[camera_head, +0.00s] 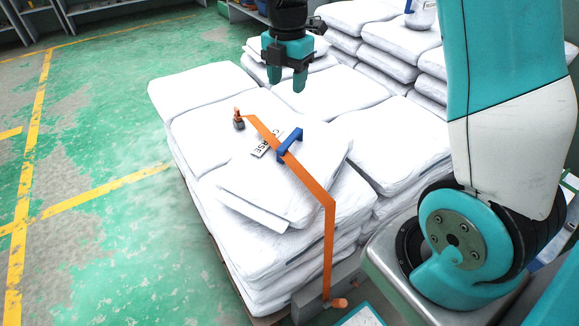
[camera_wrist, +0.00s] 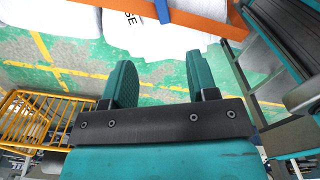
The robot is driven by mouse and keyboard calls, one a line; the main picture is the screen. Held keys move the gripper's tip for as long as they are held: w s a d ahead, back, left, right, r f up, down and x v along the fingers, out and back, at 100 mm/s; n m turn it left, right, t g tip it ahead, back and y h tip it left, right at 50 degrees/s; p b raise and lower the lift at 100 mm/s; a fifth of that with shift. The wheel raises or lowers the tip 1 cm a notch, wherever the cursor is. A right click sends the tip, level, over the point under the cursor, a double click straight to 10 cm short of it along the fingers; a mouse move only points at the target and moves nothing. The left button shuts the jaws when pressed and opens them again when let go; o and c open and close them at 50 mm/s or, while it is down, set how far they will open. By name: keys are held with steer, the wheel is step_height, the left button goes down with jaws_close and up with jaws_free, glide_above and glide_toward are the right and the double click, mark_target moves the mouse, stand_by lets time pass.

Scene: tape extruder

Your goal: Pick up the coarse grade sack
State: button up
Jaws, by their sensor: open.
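The coarse grade sack (camera_head: 312,163) is white and lies on top of a stack of white sacks. The sack also shows at the top of the wrist view (camera_wrist: 188,38), with part of the label and the blue handle (camera_wrist: 162,10). My gripper (camera_head: 287,88) is open and empty, pointing down above the pallet, beyond the handle in the head view. In the wrist view its teal fingers (camera_wrist: 160,85) are apart with nothing between them.
More white sacks (camera_head: 205,85) lie around it, with taller stacks (camera_head: 395,40) behind. Another blue-handled item (camera_head: 422,14) stands at the upper right. The green floor (camera_head: 85,130) at left is open.

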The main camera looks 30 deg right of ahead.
mark_target(290, 138)
steer(key=shift+n, duration=0.4)
steer(key=f, duration=1.2)
steer(key=d+f, duration=0.1)
steer(key=f, duration=0.5)
steer(key=shift+w+d+f+b, duration=0.1)
steer(key=shift+w+b, duration=0.2)
steer(key=shift+w, duration=0.05)
jaws_close()
steer(key=shift+w, duration=0.1)
